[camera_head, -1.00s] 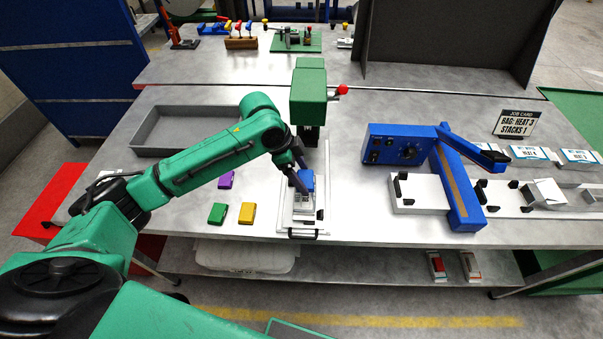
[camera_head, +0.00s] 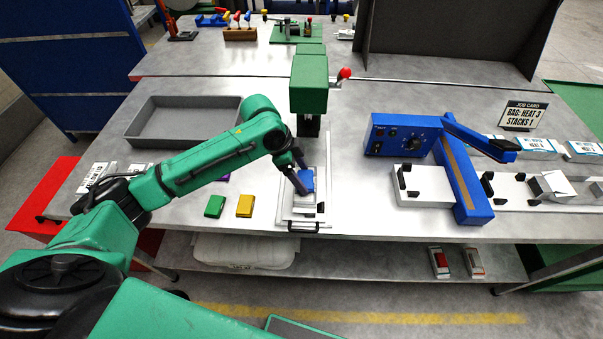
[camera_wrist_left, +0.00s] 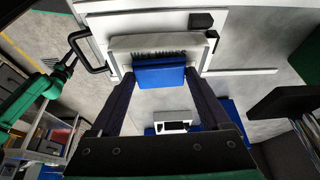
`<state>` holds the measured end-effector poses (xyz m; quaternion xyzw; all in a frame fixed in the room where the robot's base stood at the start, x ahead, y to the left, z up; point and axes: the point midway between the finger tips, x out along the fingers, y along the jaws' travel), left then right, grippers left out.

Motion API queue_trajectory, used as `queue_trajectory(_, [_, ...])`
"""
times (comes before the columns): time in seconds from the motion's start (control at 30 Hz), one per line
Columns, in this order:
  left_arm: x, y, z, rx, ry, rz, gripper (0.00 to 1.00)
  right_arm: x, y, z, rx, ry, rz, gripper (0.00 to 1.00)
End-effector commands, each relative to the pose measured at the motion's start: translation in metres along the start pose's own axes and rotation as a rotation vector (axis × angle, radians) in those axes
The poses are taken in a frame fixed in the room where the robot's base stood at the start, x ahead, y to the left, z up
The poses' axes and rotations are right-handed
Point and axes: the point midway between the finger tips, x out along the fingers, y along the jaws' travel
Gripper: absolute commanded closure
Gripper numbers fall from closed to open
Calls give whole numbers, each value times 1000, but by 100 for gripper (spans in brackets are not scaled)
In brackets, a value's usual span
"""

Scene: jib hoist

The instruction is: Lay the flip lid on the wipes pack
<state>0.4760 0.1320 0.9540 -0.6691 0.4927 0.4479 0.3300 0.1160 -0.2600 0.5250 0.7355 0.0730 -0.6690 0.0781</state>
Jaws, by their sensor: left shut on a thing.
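My left gripper (camera_head: 303,181) is shut on the blue flip lid (camera_head: 307,179). In the left wrist view the lid (camera_wrist_left: 160,76) sits between the two dark fingertips, overlapping the white wipes pack (camera_wrist_left: 150,44) behind it. In the head view the pack (camera_head: 305,208) shows just in front of and below the lid, in the pale fixture. I cannot tell whether lid and pack touch. The fingers hide part of the pack's top. My right gripper is not in view.
The green press head (camera_head: 309,85) with a red knob stands close behind my gripper. Green (camera_head: 215,206) and yellow (camera_head: 245,206) lids lie left of the fixture. A blue heat sealer (camera_head: 405,135) stands to the right. A grey tray (camera_head: 150,148) is at the left.

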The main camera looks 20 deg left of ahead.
Motion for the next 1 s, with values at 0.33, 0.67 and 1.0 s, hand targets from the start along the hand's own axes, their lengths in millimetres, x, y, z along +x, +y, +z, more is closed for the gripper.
queue_trajectory(0.33, [4,0,2,0,0,0,70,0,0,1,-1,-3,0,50])
queue_trajectory(0.67, [5,0,2,0,0,0,0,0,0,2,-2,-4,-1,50])
queue_trajectory(1.0, [-36,-2,3,0,1,-6,0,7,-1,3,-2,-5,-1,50])
